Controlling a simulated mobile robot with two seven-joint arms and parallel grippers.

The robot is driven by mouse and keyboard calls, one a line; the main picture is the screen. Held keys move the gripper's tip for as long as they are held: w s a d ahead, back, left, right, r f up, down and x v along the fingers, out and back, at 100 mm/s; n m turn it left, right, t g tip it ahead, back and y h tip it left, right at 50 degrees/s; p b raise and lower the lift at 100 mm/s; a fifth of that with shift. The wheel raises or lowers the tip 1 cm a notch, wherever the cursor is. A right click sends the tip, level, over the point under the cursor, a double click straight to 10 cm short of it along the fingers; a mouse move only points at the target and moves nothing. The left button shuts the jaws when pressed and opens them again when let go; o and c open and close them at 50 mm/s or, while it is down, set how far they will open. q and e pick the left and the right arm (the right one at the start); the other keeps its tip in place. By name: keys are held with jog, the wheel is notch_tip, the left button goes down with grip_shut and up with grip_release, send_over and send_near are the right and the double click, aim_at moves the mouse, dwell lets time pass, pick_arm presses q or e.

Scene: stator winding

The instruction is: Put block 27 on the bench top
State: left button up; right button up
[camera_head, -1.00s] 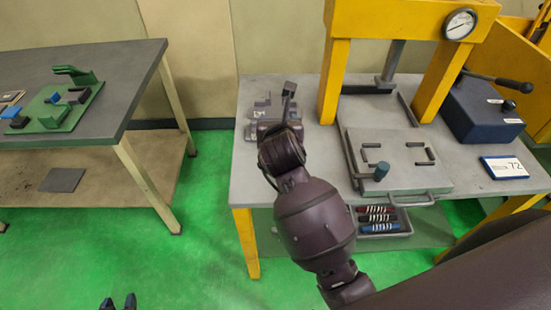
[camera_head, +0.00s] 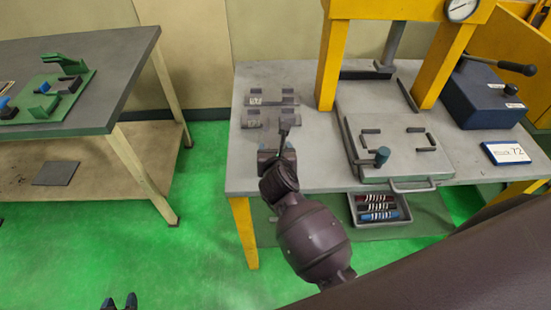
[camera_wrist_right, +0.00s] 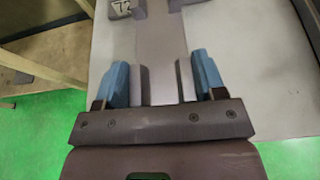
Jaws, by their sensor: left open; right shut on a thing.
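My right gripper (camera_head: 277,156) is above the front left part of the grey bench top (camera_head: 310,177). In the right wrist view, its blue fingers (camera_wrist_right: 160,82) are shut on a grey block (camera_wrist_right: 146,86) with two upright walls and a paler strip between them. In the head view the arm partly hides this block, and a dark grey part (camera_head: 287,128) sticks up. Whether it touches the bench, and its number, cannot be told. My left gripper (camera_head: 119,302) is open and empty at the lower edge, over the green floor.
Two grey notched blocks (camera_head: 272,97) (camera_head: 265,122) with small labels stand on the bench behind my right gripper. A yellow press frame (camera_head: 332,65) and a grey plate (camera_head: 400,150) stand to the right. Bare bench shows left of the blocks.

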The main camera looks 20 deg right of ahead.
jog(key=shift+f+b, duration=0.4)
jog(key=shift+f, duration=1.35)
jog(key=shift+f, duration=0.1)
jog(key=o, duration=1.3)
jog(key=shift+f, duration=0.1)
jog(key=shift+s+r, duration=0.2)
jog(key=shift+r, duration=0.05)
jog(key=shift+p+v, duration=0.35)
jog(key=shift+v, duration=3.2)
